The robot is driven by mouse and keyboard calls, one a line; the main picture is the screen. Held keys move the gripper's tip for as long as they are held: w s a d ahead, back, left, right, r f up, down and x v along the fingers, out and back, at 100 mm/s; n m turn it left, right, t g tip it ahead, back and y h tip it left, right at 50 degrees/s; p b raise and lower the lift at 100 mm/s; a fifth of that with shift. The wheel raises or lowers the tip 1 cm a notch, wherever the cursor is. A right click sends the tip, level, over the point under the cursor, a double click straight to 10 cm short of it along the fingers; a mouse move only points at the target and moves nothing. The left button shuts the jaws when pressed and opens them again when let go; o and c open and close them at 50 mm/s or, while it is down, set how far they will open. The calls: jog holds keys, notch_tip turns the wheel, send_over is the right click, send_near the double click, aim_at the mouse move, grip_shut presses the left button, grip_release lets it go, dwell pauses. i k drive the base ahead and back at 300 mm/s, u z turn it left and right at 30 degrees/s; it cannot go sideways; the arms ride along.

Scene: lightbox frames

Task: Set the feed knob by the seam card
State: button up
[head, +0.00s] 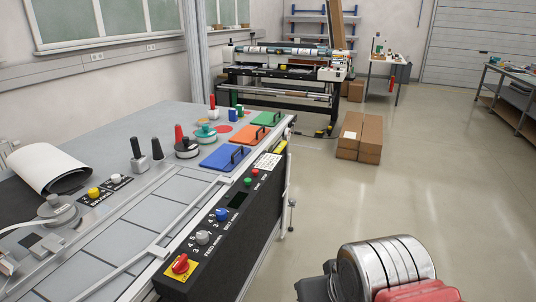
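A black control panel runs along the front edge of the grey bench. A grey knob (203,238) sits on it with numbers around it and small lettering beside it that seems to read "feed". A blue knob (222,214) stands just beyond it, also with numbers around it. The exact pointer settings are too small to tell. A part of my arm shows at the lower right, apart from the panel; my gripper's fingers are not in view.
A red knob on a yellow plate (180,264) is at the panel's near end. Green and red buttons (251,176) are at its far end. Blue, orange and green handled plates (224,157) lie on the bench. A cardboard box (360,137) stands on otherwise open floor at right.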

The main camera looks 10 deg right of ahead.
aim_at(202, 236)
jog(key=i, duration=1)
